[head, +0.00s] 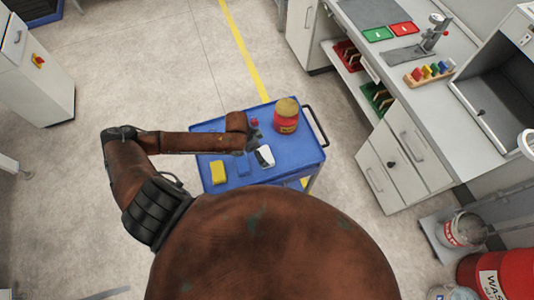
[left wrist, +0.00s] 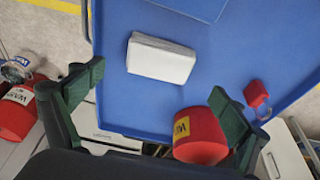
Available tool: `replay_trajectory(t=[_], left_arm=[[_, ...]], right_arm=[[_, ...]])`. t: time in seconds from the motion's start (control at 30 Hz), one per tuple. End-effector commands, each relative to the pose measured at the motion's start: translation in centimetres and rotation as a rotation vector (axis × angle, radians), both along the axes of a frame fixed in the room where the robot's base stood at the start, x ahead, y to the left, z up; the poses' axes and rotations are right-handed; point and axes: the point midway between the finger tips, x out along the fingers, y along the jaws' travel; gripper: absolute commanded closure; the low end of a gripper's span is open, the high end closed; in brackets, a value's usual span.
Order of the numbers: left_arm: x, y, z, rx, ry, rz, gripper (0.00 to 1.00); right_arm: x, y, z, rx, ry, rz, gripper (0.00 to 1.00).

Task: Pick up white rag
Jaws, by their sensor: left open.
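The white rag (head: 265,156) lies folded flat on the blue cart top (head: 300,150), near the cart's lower edge in the head view. In the left wrist view the white rag (left wrist: 161,58) lies just beyond the fingertips, between their lines. My left gripper (head: 255,137) is over the cart, beside the rag, mostly hidden by its own arm. In the left wrist view my left gripper (left wrist: 155,90) has its green fingers spread wide, with nothing between them. My right gripper is in neither view.
A blue rag (head: 242,165) and a yellow rag (head: 218,171) lie left of the white one. A red container (head: 286,120) stands at the cart's far right, and a small red item (left wrist: 257,95) lies nearby. A workbench (head: 440,100) with drawers stands right of the cart. Open floor lies left.

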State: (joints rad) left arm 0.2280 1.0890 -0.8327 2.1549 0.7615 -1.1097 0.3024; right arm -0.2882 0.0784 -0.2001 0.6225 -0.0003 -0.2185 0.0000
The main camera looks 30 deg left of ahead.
Motion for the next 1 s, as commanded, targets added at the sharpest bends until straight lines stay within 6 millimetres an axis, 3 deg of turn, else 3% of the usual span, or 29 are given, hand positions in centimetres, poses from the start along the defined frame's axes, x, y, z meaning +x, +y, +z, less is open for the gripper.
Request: replay_trajectory(t=[0.03, 0.1, 0.2, 0.4, 0.6, 0.7, 1.0], left_arm=[[0.1, -0.2, -0.5, 0.000, 0.000, 0.001, 0.07], [0.3, -0.3, -1.1, 0.000, 0.000, 0.001, 0.07], [0.6, -0.6, -2.5, -0.002, 0.000, 0.001, 0.07], [1.2, -1.1, -5.0, 0.000, -0.001, -0.001, 0.07], [1.3, -1.1, -5.5, 0.002, -0.002, -0.001, 0.07], [1.3, -1.1, -5.4, 0.001, -0.001, -0.002, 0.07], [1.3, -1.1, -5.4, 0.001, -0.001, -0.002, 0.28]], right_arm=[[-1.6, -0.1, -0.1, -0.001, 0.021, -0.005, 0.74], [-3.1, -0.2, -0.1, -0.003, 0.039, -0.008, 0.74], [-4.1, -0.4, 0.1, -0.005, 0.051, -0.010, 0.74], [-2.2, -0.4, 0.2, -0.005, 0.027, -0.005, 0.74], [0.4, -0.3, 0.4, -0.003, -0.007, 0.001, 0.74], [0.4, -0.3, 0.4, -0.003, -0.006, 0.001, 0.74], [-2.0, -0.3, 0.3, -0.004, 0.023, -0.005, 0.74]])
